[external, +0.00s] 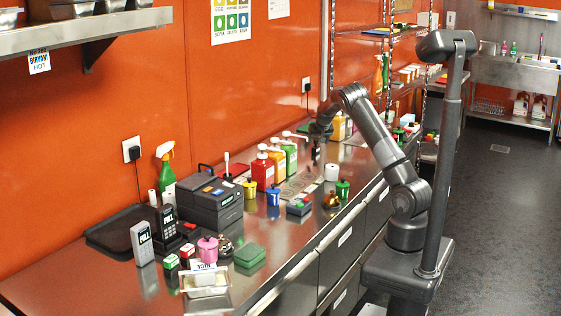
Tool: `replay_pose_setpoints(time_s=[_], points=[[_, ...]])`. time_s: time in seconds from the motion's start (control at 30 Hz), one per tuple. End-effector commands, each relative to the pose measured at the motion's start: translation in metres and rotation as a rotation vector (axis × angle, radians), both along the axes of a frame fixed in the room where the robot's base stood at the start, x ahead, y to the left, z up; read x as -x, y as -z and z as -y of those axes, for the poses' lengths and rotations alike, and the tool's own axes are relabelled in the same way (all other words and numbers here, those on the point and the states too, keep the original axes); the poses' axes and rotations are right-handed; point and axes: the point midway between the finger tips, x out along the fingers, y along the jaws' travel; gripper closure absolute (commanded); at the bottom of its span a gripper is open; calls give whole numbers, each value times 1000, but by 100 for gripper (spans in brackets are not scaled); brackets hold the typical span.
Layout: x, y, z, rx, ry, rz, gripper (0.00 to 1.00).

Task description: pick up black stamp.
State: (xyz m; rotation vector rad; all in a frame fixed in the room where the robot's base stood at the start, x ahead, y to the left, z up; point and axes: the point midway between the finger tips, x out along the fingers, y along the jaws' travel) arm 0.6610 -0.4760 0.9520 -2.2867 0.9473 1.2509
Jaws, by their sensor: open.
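My gripper (316,153) hangs above the steel counter (325,240), near the pump bottles at the back. It is open, and I see nothing held between its fingers. I cannot pick out a black stamp with certainty, since the small things on the counter are too small to tell apart. Small blocks with red tops (187,251) stand farther toward the camera, beside a pink pot.
Red, yellow and green pump bottles (263,170) stand along the wall, close to my gripper. A black boxy machine (210,202), a spray bottle (166,165), a pink pot (208,249) and a green box (249,256) crowd the near half. The front strip of counter is partly bare.

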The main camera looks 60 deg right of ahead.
Motion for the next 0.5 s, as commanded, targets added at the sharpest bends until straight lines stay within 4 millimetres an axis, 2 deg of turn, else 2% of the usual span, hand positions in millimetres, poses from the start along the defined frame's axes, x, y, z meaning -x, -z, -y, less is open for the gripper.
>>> replay_pose_setpoints(time_s=[0.3,0.5], points=[[-15,25,20,0,1,0,31],[-22,38,26,0,0,2,31]])
